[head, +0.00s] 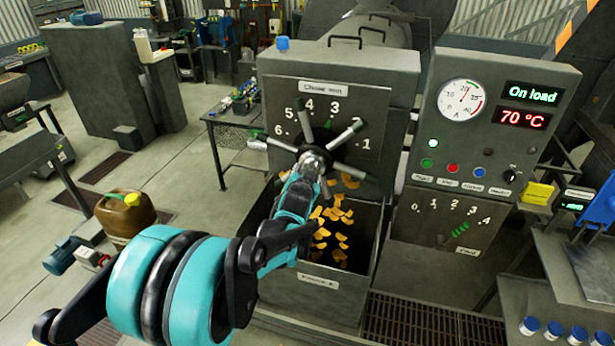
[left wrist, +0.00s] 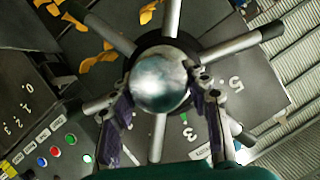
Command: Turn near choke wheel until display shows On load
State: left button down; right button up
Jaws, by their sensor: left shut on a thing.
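The choke wheel (head: 341,135), with several grey spokes and dark tips, is on the grey front plate under a "Choke mm" label. A numbered scale arcs around its upper side. My left gripper (head: 312,160) is at the wheel's centre; its fingertips partly hide the hub. In the left wrist view, my left gripper (left wrist: 165,95) has its fingers on both sides of the round metal hub (left wrist: 160,78), shut on it. The display (head: 533,93) reads "On load" in green. My right gripper is not in view.
Orange flakes (head: 330,235) lie in the open bin (head: 310,284) below the wheel. The control panel (head: 470,140) to the right has a dial, a red 70 °C readout, buttons and a feed scale. A brown jug (head: 125,215) stands at left. Open floor lies behind my left arm.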

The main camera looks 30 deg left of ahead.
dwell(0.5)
pick_arm(q)
jog(key=c, duration=0.7)
grip_release()
jog(key=shift+c, duration=0.2)
jog(key=v, duration=1.2)
jog(key=shift+w+d, duration=0.1)
